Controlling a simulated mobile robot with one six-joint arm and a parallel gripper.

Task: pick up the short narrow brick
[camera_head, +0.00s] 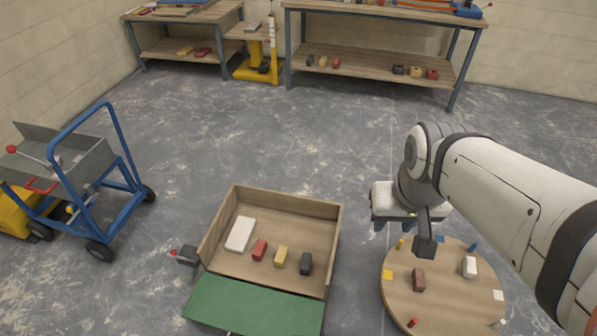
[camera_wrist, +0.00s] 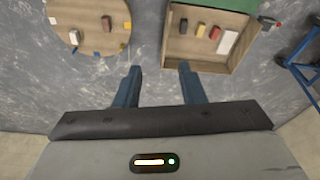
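My gripper (camera_head: 394,226) hangs between the wooden box and the round table. In the wrist view its two blue fingers (camera_wrist: 158,76) are spread apart with only floor between them. In the open wooden box (camera_head: 325,212) lie a long white block (camera_head: 240,234), a red brick (camera_head: 259,250), a yellow brick (camera_head: 281,256) and a dark grey brick (camera_head: 306,263). On the round table (camera_head: 440,305) stand a brown brick (camera_head: 419,280) and a white brick (camera_head: 469,267). I cannot tell which is the short narrow brick.
A green flap (camera_head: 253,306) lies at the box's front. Small pegs and coloured squares sit around the round table's rim. A blue trolley (camera_head: 118,150) stands at left. Shelved benches (camera_head: 380,75) line the back wall. The middle floor is clear.

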